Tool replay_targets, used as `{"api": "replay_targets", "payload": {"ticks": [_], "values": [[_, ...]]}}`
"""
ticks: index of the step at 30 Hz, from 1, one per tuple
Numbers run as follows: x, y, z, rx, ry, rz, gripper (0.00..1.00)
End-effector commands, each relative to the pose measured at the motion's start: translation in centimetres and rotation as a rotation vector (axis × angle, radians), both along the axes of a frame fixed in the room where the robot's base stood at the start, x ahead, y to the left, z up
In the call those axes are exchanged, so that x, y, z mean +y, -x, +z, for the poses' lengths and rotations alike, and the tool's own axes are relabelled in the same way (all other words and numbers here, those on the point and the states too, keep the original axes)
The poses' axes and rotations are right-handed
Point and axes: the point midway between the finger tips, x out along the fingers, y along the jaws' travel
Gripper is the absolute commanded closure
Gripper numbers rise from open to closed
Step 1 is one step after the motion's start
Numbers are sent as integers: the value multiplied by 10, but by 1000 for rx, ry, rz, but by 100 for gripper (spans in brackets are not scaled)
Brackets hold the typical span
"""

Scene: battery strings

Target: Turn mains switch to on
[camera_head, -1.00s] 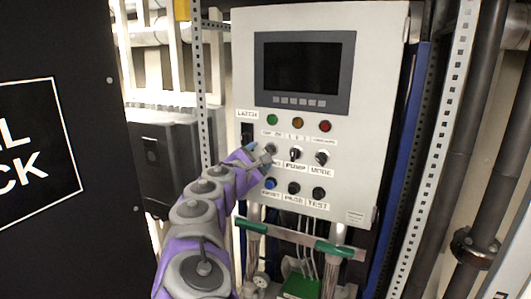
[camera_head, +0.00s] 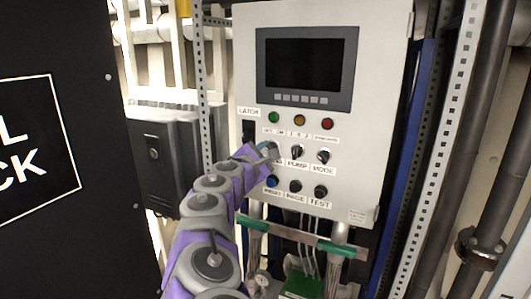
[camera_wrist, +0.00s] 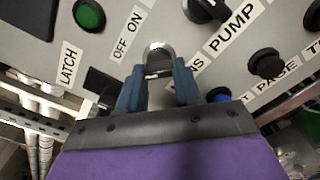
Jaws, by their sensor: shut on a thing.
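The mains switch (camera_wrist: 158,57) is a rotary knob below the OFF and ON labels, on the white control panel (camera_head: 370,60). Its own label is mostly hidden behind my gripper. My gripper (camera_wrist: 158,75) has blue-grey fingers, one on each side of the knob, and is shut on it. In the head view my gripper (camera_head: 268,150) reaches the panel from the lower left and covers most of the knob. I cannot tell clearly which label the knob points to.
The PUMP knob (camera_head: 297,152) and MODE knob (camera_head: 323,156) are close to the right. A blue button (camera_head: 272,181) and black buttons sit below. A dark latch (camera_head: 248,130) is at the left, and a screen (camera_head: 305,63) above. A black panel (camera_head: 60,200) stands far left.

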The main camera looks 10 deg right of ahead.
Motion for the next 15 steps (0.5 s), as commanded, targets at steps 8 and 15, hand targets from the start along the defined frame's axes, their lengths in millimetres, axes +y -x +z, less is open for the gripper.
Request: {"api": "replay_targets", "payload": {"ticks": [8, 15], "values": [[-1, 1, 4, -8, -1, -1, 97], [-2, 1, 3, -49, -57, -2, 96]]}}
